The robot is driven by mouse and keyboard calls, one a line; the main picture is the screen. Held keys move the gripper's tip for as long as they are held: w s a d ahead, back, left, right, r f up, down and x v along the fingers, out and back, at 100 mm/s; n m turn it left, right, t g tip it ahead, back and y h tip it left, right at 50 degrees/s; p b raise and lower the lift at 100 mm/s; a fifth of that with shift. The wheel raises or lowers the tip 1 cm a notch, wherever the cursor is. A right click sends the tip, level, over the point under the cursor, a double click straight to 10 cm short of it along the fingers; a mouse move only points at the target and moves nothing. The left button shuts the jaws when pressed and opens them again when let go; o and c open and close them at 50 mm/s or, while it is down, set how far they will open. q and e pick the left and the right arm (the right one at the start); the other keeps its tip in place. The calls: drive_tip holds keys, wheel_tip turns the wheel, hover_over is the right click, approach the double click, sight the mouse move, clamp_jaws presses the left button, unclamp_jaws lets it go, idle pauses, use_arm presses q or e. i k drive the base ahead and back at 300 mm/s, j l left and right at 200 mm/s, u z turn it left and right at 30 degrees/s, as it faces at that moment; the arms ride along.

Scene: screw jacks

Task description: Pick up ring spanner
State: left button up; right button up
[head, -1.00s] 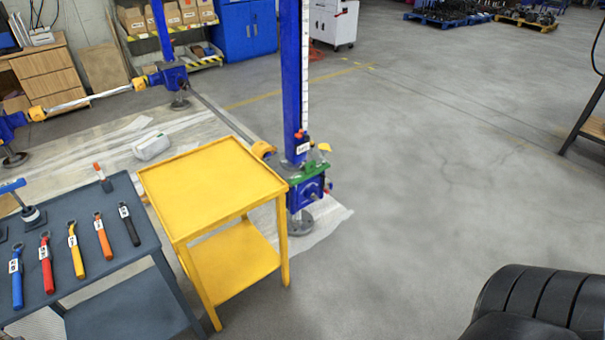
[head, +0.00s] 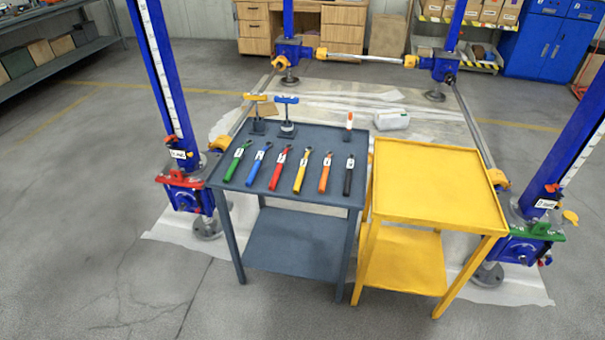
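Several ring spanners lie in a row on the top of a dark grey table (head: 225,197). From left to right they have a green (head: 237,160), blue (head: 259,164), red (head: 281,168), yellow (head: 303,171), orange (head: 325,172) and black (head: 348,175) handle, each with a small white label too small to read. The spanners lie apart from one another, ring ends toward the back. Neither of my grippers shows in the head view.
A yellow table (head: 430,185) with an empty top stands right beside the grey one. Two T-handled tools (head: 287,117) (head: 256,114) and a red-and-white marker-like item (head: 349,126) stand at the grey table's back. Blue screw jacks (head: 185,190) (head: 525,235) flank the tables. The front floor is clear.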

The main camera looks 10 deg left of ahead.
sight(297, 183)
drive_tip(key=i+j+u, duration=0.2)
drive_tip(key=j, duration=0.3)
drive_tip(key=i+j+u, duration=0.25)
drive_tip(key=j, duration=0.25)
drive_tip(key=i, duration=0.1)
